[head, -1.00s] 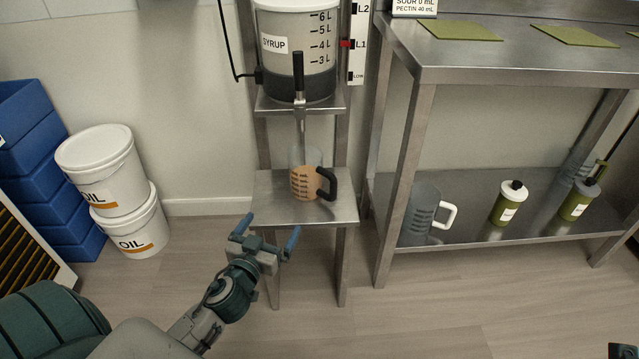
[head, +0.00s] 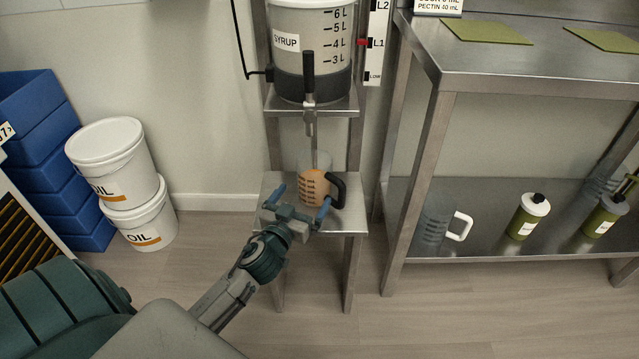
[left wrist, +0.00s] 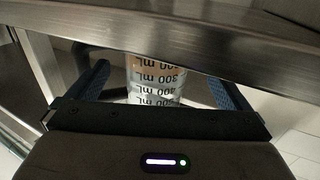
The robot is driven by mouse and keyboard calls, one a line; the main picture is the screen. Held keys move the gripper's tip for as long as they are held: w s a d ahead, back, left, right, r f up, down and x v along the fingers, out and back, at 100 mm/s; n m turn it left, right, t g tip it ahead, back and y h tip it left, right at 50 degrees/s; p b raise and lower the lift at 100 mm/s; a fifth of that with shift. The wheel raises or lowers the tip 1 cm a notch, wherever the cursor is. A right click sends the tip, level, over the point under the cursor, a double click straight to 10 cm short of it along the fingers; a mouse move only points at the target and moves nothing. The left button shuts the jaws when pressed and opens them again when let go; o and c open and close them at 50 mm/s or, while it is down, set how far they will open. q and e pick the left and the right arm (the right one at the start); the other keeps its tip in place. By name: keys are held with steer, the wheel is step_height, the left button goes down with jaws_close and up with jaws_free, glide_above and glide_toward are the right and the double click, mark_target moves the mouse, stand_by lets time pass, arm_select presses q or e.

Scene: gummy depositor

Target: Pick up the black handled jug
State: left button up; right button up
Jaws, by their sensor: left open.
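The black handled jug (head: 315,186) stands upright on the small metal shelf under the syrup tank's spout. It is clear, holds orange-brown liquid, and its black handle points right. My left gripper (head: 303,197) is open in front of the jug, with blue fingers spread to either side of its front. In the left wrist view the jug (left wrist: 155,78) shows its mL markings between the two fingers, partly hidden by a metal edge across the view. I cannot tell whether the fingers touch it. My right gripper is not in view.
The syrup tank (head: 312,50) with a black lever stands above the jug. The low shelf (head: 345,222) has a front edge close to my gripper. A white-handled jug (head: 437,228) and two green bottles stand on the right bench's lower shelf. Oil buckets (head: 112,155) stand left.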

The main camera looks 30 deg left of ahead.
mark_target(307, 193)
arm_select(q)
steer(key=w, duration=0.4)
steer(key=shift+w+a+r, duration=0.2)
steer(key=shift+w+r, duration=0.05)
steer(key=shift+r, duration=0.05)
steer(key=c, duration=1.3)
